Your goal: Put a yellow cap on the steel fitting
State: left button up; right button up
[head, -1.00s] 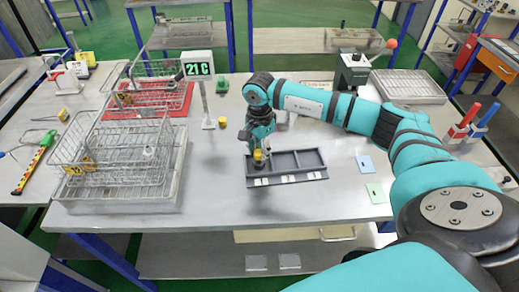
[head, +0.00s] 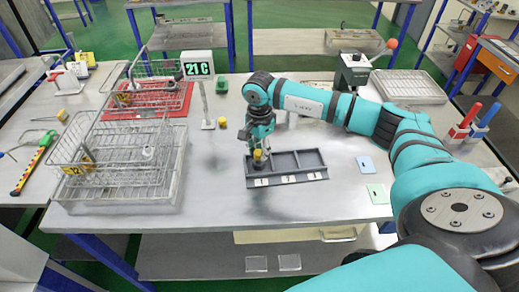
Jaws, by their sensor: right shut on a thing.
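My right gripper (head: 257,156) reaches down over the left compartment of a dark grey divided tray (head: 286,154) on the steel table. It is shut on a small yellow cap (head: 258,154). The fingers and the cap hide most of that compartment, so I cannot tell whether the cap touches anything below it. Another yellow cap (head: 222,122) stands on the table by the foot of the display post. A small light grey piece (head: 147,152) stands in the front wire basket; it may be a steel fitting, but is too small to tell. My left gripper is not in view.
Wire baskets (head: 70,152) stand on the left, one in a steel tray, one on a red mat (head: 175,104). A display (head: 197,66) reading 21C stands between them and my right arm. Blue (head: 367,164) and green (head: 376,193) cards lie right of the divided tray.

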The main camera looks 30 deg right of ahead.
jog(key=shift+f+b, duration=1)
jog(key=shift+f, duration=0.05)
dwell(0.5)
jog(key=o, duration=1.2)
jog(key=shift+c, duration=0.2)
jog(key=shift+r+p, duration=1.9)
jog(key=shift+r, duration=1.7)
jog(key=shift+f, duration=0.1)
